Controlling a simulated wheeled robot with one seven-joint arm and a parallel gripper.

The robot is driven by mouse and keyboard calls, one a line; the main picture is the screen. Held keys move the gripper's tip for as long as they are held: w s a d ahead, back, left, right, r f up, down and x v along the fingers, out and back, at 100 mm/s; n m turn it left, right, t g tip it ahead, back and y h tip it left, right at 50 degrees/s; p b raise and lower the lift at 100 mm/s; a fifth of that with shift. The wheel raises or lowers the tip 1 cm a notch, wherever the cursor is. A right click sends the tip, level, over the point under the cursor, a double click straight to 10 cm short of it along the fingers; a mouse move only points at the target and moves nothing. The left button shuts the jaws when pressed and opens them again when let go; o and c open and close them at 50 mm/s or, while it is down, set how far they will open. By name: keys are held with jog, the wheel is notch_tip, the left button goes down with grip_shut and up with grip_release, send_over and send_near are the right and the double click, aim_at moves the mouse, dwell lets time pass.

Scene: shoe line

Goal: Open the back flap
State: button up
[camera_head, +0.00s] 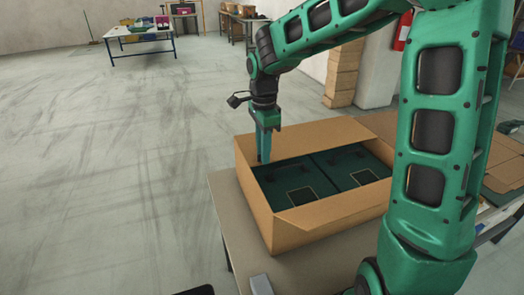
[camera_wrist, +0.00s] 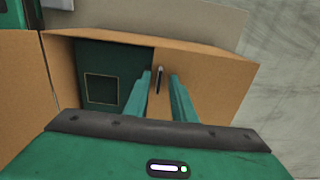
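The cardboard box (camera_head: 283,232) stands on the table, with two dark green shoe boxes (camera_head: 294,181) side by side inside. My gripper (camera_head: 264,157) points down at the box's far left corner, its tips just inside or over the rim. In the wrist view, my gripper (camera_wrist: 160,75) has two green fingers standing apart, with a clear gap between them. A cardboard panel (camera_wrist: 205,78) with a dark slot lies beyond and between the fingers. A shoe box (camera_wrist: 100,72) shows to the left. I cannot tell whether the fingers touch the panel, or which flap it is.
The table (camera_head: 235,215) has a narrow bare strip left of the box. My arm hides much of the right side. Flat cardboard (camera_head: 506,165) lies at the right. A far table (camera_head: 140,30) and stacked boxes (camera_head: 342,75) stand behind. Floor to the left is clear.

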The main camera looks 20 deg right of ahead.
grip_shut()
jog(key=shift+w+r, duration=0.1)
dwell(1.2)
